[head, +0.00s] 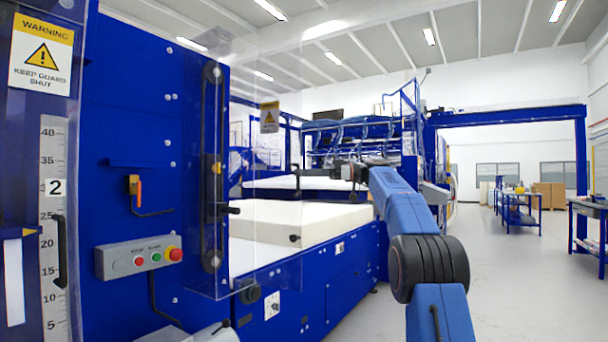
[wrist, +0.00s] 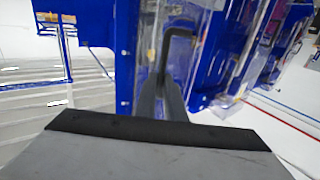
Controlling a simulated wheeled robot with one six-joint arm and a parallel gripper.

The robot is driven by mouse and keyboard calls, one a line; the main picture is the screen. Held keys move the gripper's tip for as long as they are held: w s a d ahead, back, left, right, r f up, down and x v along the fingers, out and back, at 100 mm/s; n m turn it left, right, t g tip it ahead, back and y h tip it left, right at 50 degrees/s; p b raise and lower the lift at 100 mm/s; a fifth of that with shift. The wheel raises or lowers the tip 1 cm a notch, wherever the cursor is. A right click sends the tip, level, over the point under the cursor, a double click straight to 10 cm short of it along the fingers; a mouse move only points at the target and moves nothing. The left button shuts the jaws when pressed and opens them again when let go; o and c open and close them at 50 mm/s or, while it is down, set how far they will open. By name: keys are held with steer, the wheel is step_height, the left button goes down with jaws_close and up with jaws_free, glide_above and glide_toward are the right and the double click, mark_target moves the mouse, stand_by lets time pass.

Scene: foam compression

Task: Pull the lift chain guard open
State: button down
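The lift chain guard (head: 262,220) is a clear panel on the front of the blue machine, with a small yellow warning label on it. A vertical chain with sprockets (head: 211,165) shows near its left part. My gripper (head: 338,173) is small and dark in the head view, to the right of the panel. In the wrist view my gripper's grey fingers (wrist: 163,90) look close together. A dark bent bar handle (wrist: 180,31) rises just beyond the fingertips there. I cannot tell whether the fingers touch or hold it.
A white foam block (head: 300,220) lies on the machine bed behind the clear panel. A grey button box (head: 138,257) and a warning sign (head: 41,50) are on the machine's left part. Open floor (head: 500,290) and workbenches lie to the right.

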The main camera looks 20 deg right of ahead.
steer(key=c, duration=1.8)
jaws_free()
steer(key=shift+w+a+f, duration=0.2)
steer(key=shift+a, duration=0.05)
steer(key=shift+c, duration=0.2)
steer(key=shift+r, duration=0.1)
steer(key=shift+s+d, duration=0.1)
steer(key=shift+d, duration=0.05)
steer(key=v, duration=1.7)
steer(key=shift+d, duration=0.1)
